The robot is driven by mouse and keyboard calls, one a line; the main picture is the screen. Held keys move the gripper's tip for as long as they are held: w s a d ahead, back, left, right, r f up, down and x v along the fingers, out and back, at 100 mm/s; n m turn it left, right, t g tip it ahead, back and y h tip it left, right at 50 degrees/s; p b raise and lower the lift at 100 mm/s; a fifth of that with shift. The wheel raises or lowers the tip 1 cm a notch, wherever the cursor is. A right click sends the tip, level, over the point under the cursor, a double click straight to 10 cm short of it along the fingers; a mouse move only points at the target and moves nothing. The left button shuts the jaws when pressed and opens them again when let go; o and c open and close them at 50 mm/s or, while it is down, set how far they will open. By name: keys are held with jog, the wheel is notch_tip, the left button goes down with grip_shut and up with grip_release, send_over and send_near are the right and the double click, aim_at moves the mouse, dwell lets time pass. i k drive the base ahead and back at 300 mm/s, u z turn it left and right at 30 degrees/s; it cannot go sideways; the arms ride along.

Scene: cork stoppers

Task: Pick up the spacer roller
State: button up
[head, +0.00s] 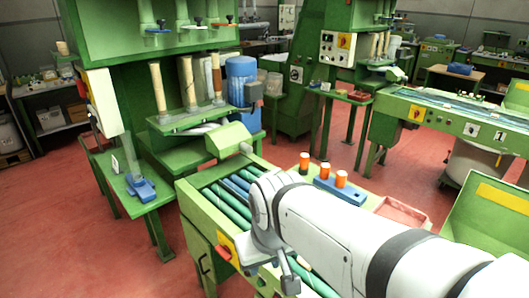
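I cannot tell for certain which thing is the spacer roller. Several long green and blue rollers (228,203) lie side by side in the green bench frame (190,212) in front of me. Three short orange cylinders with pale tops (341,179) stand upright on or by a blue block (335,193) at the bench's right side. My white arm comes in from the lower right, and its far end bends down over the bench. My gripper (286,272) seems to be low at the arm's end, over the near rollers. Its fingers are too small and hidden to read, and the arm covers part of the rollers.
A pink tray (402,212) lies right of the blue block. A green machine with tall pale columns (158,88) and a blue drum (242,92) stands behind the bench. A small blue device (141,188) sits on a side shelf. Red floor is open at the left.

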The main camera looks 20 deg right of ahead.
aim_at(305, 157)
jog(key=z, duration=0.1)
jog(key=k, duration=0.95)
jog(key=u, duration=1.75)
jog(key=i, duration=1.65)
jog(key=z, duration=3.1)
jog(key=i, duration=0.45)
